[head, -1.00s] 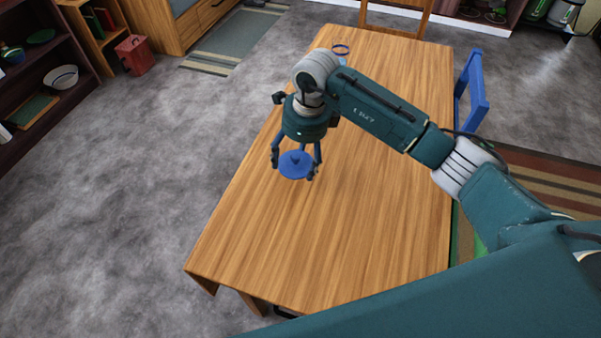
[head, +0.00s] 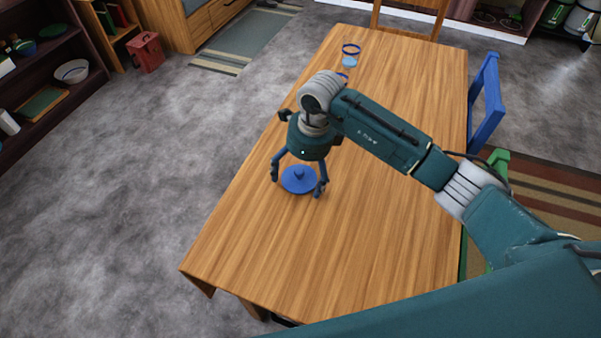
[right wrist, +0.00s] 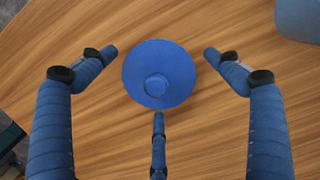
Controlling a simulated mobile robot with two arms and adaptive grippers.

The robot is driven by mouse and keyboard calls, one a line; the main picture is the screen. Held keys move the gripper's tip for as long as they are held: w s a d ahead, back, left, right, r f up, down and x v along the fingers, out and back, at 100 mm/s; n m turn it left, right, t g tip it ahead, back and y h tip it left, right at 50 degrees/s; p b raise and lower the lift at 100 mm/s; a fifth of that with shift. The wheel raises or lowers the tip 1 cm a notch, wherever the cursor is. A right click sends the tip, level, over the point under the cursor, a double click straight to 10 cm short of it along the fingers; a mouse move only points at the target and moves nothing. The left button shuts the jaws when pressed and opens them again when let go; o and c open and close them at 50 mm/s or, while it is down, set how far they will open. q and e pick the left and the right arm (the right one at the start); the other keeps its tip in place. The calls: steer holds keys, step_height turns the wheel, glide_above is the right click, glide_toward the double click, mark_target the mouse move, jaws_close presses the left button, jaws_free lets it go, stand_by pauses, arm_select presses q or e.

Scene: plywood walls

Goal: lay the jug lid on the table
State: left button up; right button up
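The jug lid (head: 299,180) is a round blue disc with a small raised knob. It appears to lie flat on the wooden table (head: 250,250), knob up, near its left edge. My right gripper (head: 298,187) is above and around the lid with its fingers spread. In the right wrist view the lid (right wrist: 158,74) sits between the open fingers, with a gap to those on either side. The third finger ends just below its rim, and I cannot tell whether it touches. My left gripper is not in view.
A dark blue ring-shaped thing (head: 351,49) and a light blue thing (head: 348,62) are at the table's far end. A blue-grey thing (right wrist: 299,18) shows at the wrist view's corner. A blue chair (head: 487,100) stands at the right. The table's near part is clear.

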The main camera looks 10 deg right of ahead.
mark_target(308, 180)
steer(key=shift+r, duration=0.1)
steer(key=shift+r, duration=0.25)
arm_select(q)
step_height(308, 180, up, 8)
steer(key=p, duration=0.7)
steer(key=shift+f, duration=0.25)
arm_select(e)
step_height(308, 180, up, 12)
steer(key=s+d, duration=0.1)
steer(key=shift+d+f, duration=0.15)
steer(key=shift+d, duration=0.05)
steer(key=shift+d, duration=0.1)
